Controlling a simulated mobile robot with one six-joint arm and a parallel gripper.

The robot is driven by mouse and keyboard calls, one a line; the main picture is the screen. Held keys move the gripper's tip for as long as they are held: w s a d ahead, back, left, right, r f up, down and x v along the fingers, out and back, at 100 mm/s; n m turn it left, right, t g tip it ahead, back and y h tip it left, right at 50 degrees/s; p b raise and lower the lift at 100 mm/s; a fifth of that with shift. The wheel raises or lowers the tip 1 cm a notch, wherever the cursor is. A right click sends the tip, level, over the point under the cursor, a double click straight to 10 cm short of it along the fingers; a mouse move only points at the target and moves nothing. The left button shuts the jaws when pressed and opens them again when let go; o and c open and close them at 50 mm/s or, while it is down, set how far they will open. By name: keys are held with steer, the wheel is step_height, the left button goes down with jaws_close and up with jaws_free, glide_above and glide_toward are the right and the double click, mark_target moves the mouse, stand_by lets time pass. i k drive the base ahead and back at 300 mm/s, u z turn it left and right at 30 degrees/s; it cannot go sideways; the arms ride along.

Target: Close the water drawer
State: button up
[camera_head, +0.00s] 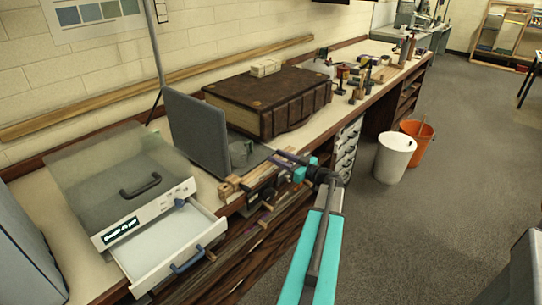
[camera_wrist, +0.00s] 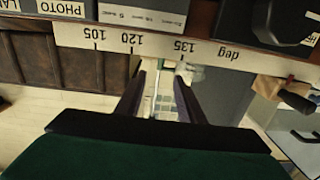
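The water drawer (camera_head: 165,250) is a shallow white tray-like drawer. It is pulled out from the front of a white-and-grey device (camera_head: 125,195) with a small lit display, at the left end of the bench. A dark blue handle (camera_head: 187,260) is on the drawer's front. My gripper (camera_head: 283,157) is to the right of the drawer and well apart from it, at the bench's front edge near a grey open-lidded box. In the wrist view my gripper (camera_wrist: 160,80) has its two dark fingers apart, with nothing between them. I cannot surely identify the drawer in that view.
A large brown book-like case (camera_head: 270,103) and an upright grey lid (camera_head: 196,132) stand on the bench. Small wooden blocks (camera_head: 228,188) sit at the edge between my gripper and the drawer. White (camera_head: 395,157) and orange (camera_head: 418,140) bins stand on the floor.

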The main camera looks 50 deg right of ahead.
mark_target(150, 253)
steer(key=k, duration=1)
